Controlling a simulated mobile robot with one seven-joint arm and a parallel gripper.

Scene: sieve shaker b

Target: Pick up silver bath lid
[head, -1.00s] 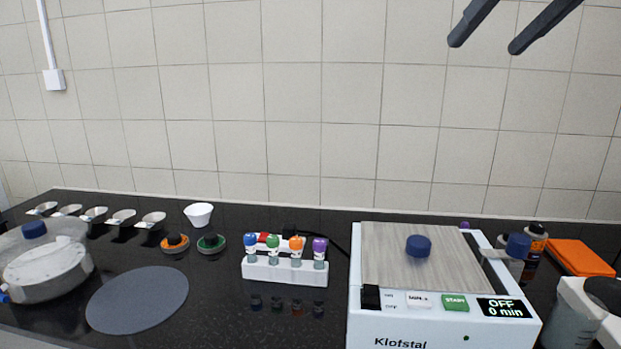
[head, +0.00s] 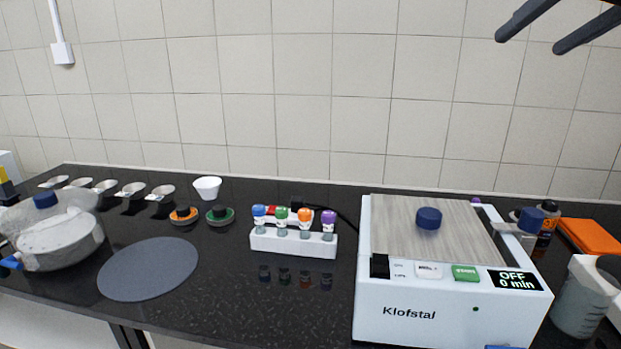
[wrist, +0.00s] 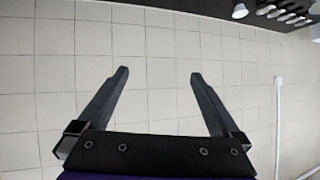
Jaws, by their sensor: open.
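The silver bath lid (head: 455,232) is a flat grey panel with a dark blue knob (head: 428,217) in its middle. It lies on top of the white Klofstal bath (head: 430,312) at the right of the counter in the head view. My gripper (head: 555,35) shows at the top right of the head view, high above and apart from the lid. In the wrist view my gripper (wrist: 157,75) is open and empty, with the tiled wall behind it. The lid does not show in the wrist view.
A tube rack (head: 292,243) stands left of the bath. A clear pot (head: 55,235) and a grey disc (head: 148,270) are farther left. Bottles, an orange box (head: 588,236) and a grey-white jug (head: 580,300) stand close on the right. The air above the lid is clear.

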